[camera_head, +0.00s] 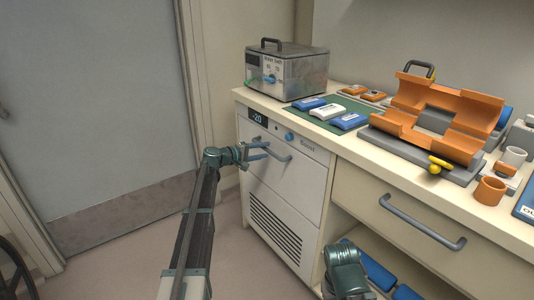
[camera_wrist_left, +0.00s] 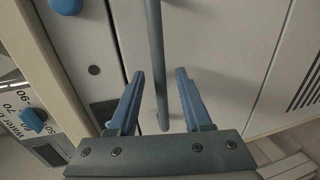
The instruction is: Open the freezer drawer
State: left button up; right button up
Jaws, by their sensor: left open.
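The freezer drawer (camera_head: 302,182) is a pale front under the counter at the left, with a -20 display above it. It looks closed. Its grey bar handle (camera_head: 284,157) runs across its upper part. My left gripper (camera_head: 266,150) is open at the handle. In the left wrist view the handle bar (camera_wrist_left: 156,50) passes between the two spread blue fingers of my left gripper (camera_wrist_left: 160,74), with gaps visible on both sides. Whether it is at full grasp depth I cannot tell. A teal part of my right arm shows at the bottom; its fingers are not visible.
A counter drawer (camera_head: 400,215) with its own grey handle is right of the freezer. The counter carries a metal water bath (camera_head: 287,72), blue and white packs and an orange cradle (camera_head: 450,110). A grey door (camera_head: 90,100) stands left. The floor before the freezer is clear.

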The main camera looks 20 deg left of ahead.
pick_arm(q)
jog(key=shift+x, duration=1.1)
jog(key=shift+c, duration=0.2)
grip_shut()
dwell(0.5)
